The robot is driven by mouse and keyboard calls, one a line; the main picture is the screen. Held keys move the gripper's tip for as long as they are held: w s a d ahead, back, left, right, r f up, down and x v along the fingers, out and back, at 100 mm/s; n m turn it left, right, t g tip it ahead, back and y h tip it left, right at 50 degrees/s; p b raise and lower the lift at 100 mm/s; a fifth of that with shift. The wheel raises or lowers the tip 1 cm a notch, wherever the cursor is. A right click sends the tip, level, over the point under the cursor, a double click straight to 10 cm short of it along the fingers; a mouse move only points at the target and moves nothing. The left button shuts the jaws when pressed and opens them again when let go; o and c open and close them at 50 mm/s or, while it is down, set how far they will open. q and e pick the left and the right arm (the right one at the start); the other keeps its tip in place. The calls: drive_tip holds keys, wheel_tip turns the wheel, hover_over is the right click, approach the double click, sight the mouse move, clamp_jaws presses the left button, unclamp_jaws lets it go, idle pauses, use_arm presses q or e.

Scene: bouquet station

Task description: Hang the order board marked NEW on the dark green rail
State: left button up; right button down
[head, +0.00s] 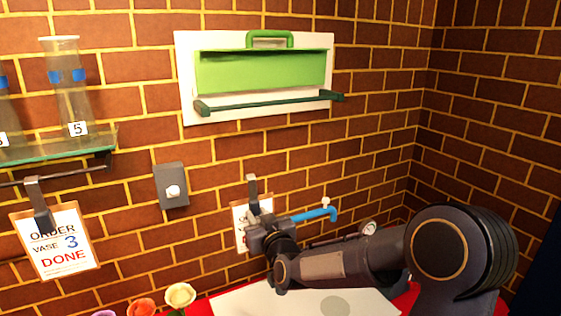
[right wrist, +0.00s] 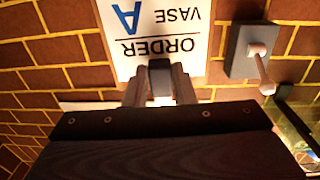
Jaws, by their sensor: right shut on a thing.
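An order board (head: 237,214) with a dark hook on top is in front of the brick wall, low in the middle of the head view. My right gripper (head: 254,214) is shut on it near its top and hides most of its face. In the right wrist view, the board (right wrist: 205,45) reads ORDER VASE and a blue character, upside down; its lowest word is out of view. The gripper's fingers (right wrist: 160,85) close on the dark hook piece. The dark green rail (head: 270,102) is bare, above the board on a white panel. My left gripper is not in view.
Another board marked VASE 3 DONE (head: 58,243) hangs from a dark rail under the glass shelf (head: 60,145) at left. A grey switch box (head: 172,187) sits on the wall between. A blue tap (head: 315,214) is right of my gripper. Flowers (head: 180,295) stand below.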

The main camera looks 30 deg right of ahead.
drive_tip(key=s+d+r, duration=0.1)
drive_tip(key=s+r, duration=0.3)
drive_tip(key=r, duration=0.6)
drive_tip(key=s+d+r, duration=0.2)
drive_tip(key=s+r, duration=0.3)
drive_tip(key=r, duration=0.6)
drive_tip(key=w+f, duration=0.4)
drive_tip(key=w, duration=1.2)
drive_tip(key=shift+w+d+y+p, duration=0.2)
drive_tip(key=shift+d+y+p, duration=0.15)
drive_tip(key=shift+y+p, duration=0.05)
drive_tip(key=c, duration=1.1)
unclamp_jaws()
drive_tip(key=shift+s, duration=0.1)
